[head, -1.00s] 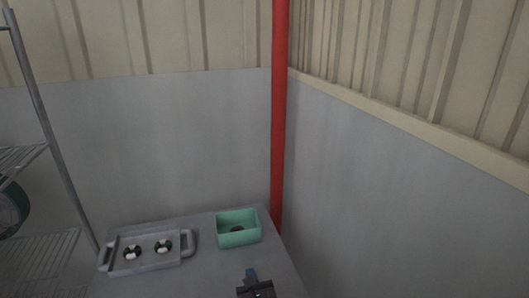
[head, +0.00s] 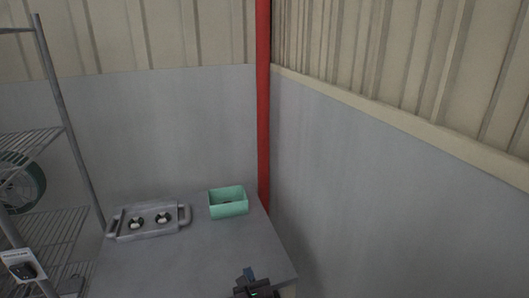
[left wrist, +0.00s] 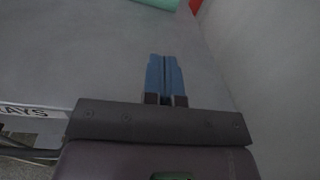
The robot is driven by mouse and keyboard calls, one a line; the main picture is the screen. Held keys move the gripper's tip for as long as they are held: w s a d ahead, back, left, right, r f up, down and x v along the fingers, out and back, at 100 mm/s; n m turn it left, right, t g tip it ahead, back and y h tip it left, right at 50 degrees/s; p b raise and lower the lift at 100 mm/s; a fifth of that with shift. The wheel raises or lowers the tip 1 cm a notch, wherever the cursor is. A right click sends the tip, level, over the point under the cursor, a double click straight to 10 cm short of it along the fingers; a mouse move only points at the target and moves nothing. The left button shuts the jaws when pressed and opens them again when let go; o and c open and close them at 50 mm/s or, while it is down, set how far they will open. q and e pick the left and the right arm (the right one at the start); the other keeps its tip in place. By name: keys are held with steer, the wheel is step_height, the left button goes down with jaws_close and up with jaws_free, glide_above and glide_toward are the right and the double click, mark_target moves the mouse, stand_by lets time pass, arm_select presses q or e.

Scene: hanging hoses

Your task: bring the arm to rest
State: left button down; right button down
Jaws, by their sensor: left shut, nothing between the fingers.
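My left gripper (head: 250,273) shows at the bottom of the head view, over the near right part of the grey table (head: 180,262). In the left wrist view its blue fingers (left wrist: 165,77) are together with nothing between them. They point toward the far side of the table, and the green bin (left wrist: 158,3) just shows at the top edge. My right gripper is in neither view.
On the table stand a grey tray (head: 183,229) with two black-and-white round pieces and a green open bin (head: 228,210). A red pipe (head: 263,110) rises in the wall corner behind.

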arm_select(q)
steer(key=n+h, duration=0.1)
steer(key=w+d+f+n+g+h, duration=0.1)
steer(key=shift+w+d+n, duration=0.1)
steer(key=shift+d+n, duration=0.2)
steer(key=shift+n, duration=0.1)
steer(key=n, duration=0.1)
steer(key=d+r+n+h, duration=0.1)
steer(key=n, duration=0.1)
steer(key=n+g+h, duration=0.1)
steer(key=shift+w+d+r+n, duration=0.25)
steer(key=shift+w+r+n, duration=0.15)
steer(key=n, duration=0.1)
steer(key=n+h, duration=0.1)
steer(key=shift+s+r+n+g, duration=0.15)
steer(key=shift+s+n+g, duration=0.15)
steer(key=shift+g, duration=0.1)
steer(key=s+a+f+n+b, duration=0.1)
steer(key=s+a+f+n, duration=0.2)
steer(key=s+a+n, duration=1.65)
steer(key=s+a+f+n+g, duration=0.1)
steer(key=s+a+f+g, duration=0.2)
steer(key=s+a+f, duration=0.2)
steer(key=s+a, duration=0.2)
steer(key=s, duration=0.1)
steer(key=shift+f+y, duration=0.15)
steer(key=shift+y, duration=0.15)
steer(key=shift+a, duration=0.1)
